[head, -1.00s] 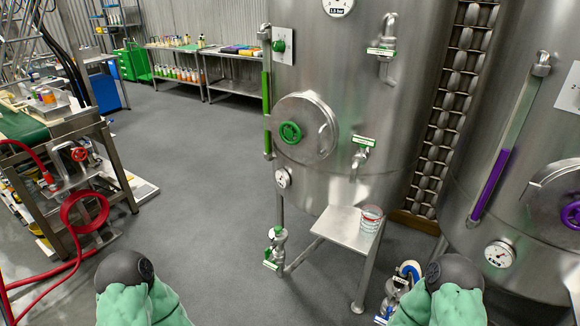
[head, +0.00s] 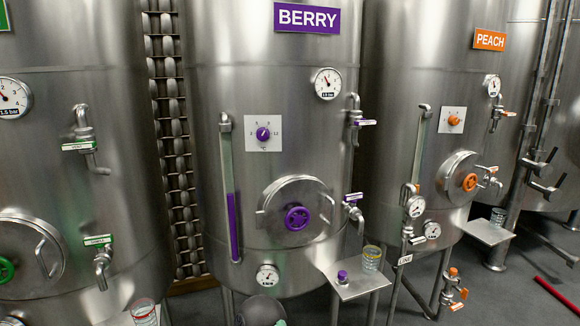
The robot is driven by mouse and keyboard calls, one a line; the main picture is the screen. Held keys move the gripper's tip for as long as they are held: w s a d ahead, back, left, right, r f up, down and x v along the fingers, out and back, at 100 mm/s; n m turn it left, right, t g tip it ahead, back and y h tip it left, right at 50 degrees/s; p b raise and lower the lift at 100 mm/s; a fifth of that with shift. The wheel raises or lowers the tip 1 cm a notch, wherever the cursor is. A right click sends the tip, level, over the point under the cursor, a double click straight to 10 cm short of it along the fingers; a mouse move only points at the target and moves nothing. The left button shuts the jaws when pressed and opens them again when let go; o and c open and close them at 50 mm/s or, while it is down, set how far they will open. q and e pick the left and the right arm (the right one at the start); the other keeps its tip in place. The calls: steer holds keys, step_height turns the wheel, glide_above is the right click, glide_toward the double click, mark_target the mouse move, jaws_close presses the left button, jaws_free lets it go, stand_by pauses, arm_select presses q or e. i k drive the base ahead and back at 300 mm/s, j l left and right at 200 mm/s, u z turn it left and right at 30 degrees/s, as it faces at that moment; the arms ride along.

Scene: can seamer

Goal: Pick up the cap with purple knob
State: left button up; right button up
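A small cap with a purple knob (head: 342,277) sits on the left part of a small steel shelf (head: 352,290) at the front of the BERRY tank (head: 215,80). A glass with coloured bands (head: 371,258) stands on the same shelf, right of the cap. The tank also has a purple dial knob (head: 263,134) on a white plate and a purple handwheel (head: 297,217) on its round hatch. Neither of my grippers is in view. Only a dark rounded part of my arm shows at the bottom edge, left of the shelf.
The PEACH tank (head: 400,60) stands on the right, with taps, pipes and a shelf with a glass (head: 498,216). A green-marked tank (head: 60,180) stands on the left, with a glass (head: 143,312) near the bottom edge. Grey floor shows at the lower right.

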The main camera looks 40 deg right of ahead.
mark_target(342, 281)
steer(key=z, duration=1.4)
